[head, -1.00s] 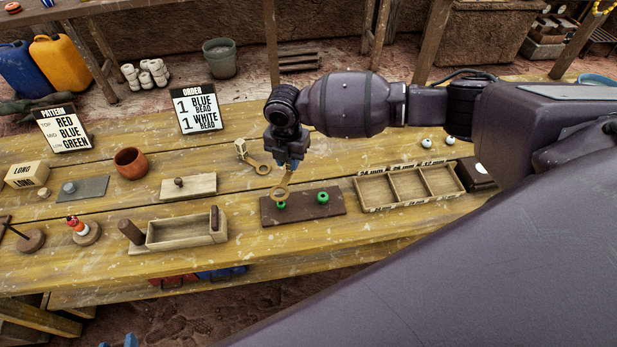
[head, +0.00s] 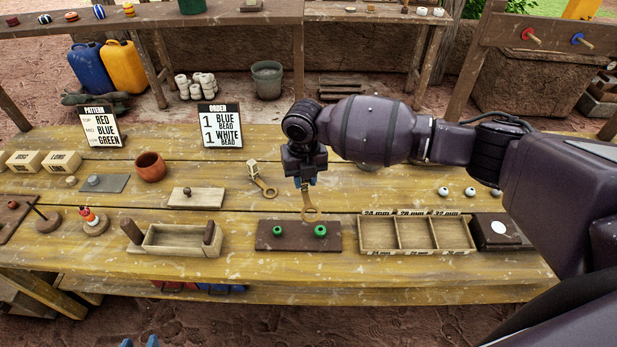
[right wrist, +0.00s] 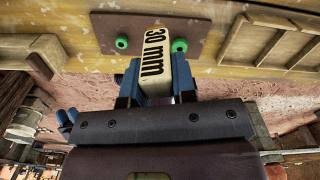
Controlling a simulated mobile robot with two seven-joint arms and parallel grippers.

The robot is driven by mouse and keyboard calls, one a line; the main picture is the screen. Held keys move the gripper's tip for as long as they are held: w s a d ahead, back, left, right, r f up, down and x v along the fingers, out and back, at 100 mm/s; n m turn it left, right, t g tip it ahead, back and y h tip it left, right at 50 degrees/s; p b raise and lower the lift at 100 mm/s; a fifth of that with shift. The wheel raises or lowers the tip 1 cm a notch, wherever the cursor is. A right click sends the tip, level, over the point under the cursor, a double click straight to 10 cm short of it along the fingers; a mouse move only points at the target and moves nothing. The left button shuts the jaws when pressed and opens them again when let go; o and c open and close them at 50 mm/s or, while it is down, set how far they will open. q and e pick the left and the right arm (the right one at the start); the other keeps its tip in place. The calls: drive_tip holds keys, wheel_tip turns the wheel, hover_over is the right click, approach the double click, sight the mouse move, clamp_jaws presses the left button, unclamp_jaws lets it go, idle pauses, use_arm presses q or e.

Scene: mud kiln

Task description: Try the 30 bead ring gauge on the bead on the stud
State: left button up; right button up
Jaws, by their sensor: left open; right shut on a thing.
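My right gripper (head: 305,181) is shut on the handle of a ring gauge, whose pale block reads 30 mm in the right wrist view (right wrist: 155,62). The gauge's ring (head: 311,214) hangs down over the dark brown board (head: 299,243). The board carries a left green bead (head: 278,230) and a right green bead (head: 320,231). The ring appears just above and left of the right bead, apart from it; its height is hard to tell. Any stud under the beads is hidden. My left gripper (head: 138,343) shows only its blue fingertips at the bottom edge, apart and empty.
Another ring gauge (head: 264,183) lies behind the board. A sorting tray (head: 397,234) with three compartments stands to the right, and a wooden box (head: 180,240) to the left. A block with a dark knob (head: 196,199) and a clay pot (head: 150,167) stand further left.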

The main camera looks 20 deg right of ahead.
sight(308, 189)
drive_tip(key=n, duration=0.3)
drive_tip(key=shift+s+d, duration=0.1)
drive_tip(key=shift+d, duration=0.2)
drive_tip(key=shift+p, duration=0.3)
drive_tip(key=shift+f+b, duration=1.15)
drive_tip(key=shift+f, duration=1.35)
use_arm(q)
drive_tip(key=shift+w+d+f, duration=0.1)
drive_tip(key=shift+d+f, duration=0.05)
drive_tip(key=shift+f, duration=0.25)
drive_tip(key=shift+w+d+f, duration=0.1)
drive_tip(key=shift+f, duration=0.3)
